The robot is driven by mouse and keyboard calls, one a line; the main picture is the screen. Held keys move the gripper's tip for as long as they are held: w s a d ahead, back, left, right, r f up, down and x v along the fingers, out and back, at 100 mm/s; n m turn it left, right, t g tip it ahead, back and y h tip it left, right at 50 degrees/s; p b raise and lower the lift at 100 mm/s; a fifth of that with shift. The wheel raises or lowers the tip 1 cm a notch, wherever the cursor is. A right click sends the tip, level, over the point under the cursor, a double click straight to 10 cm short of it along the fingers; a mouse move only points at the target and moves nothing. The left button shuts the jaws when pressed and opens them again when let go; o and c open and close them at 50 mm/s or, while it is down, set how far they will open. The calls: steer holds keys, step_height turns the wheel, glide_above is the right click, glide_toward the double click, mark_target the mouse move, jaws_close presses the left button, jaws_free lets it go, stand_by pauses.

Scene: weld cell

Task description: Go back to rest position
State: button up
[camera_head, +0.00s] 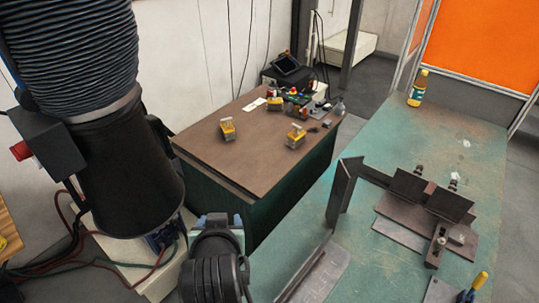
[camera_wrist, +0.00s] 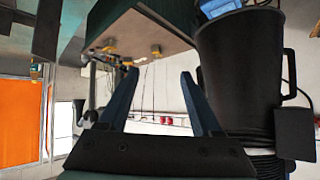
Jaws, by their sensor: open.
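My gripper (camera_wrist: 160,73) shows in the wrist view with its two dark fingers spread apart. Nothing is between the fingers, and no object is held. In the head view, a dark part of my arm rises at the bottom centre; the fingers cannot be made out clearly there.
A black extraction hood (camera_head: 125,175) on a ribbed hose hangs close at left; the hood (camera_wrist: 240,75) is right of my fingers. A green bench (camera_head: 465,145) carries steel plates (camera_head: 430,195) and a bottle (camera_head: 418,88).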

steer(key=w+d+r+t+b, duration=0.1)
steer(key=w+r+t, duration=0.15)
steer(key=r, duration=0.55)
steer(key=w+d+r+t, duration=0.1)
steer(key=d+r+t, duration=0.15)
steer(key=r, duration=0.55)
steer(key=s+d+r+t, duration=0.2)
steer(key=s+r+t, duration=0.2)
steer(key=r, duration=0.5)
steer(key=s+d+r+t+h+b, duration=0.1)
steer(key=s+r+t, duration=0.3)
steer(key=r, duration=0.6)
steer(key=s+d+r+t+h+b, duration=0.1)
steer(key=s+d+r+t, duration=0.2)
steer(key=r, duration=0.7)
steer(key=s+t, duration=0.1)
steer(key=s, duration=0.1)
steer(key=shift+s+m, duration=0.35)
steer(key=shift+m, duration=0.05)
steer(key=shift+r, duration=0.1)
steer(key=shift+c, duration=1.2)
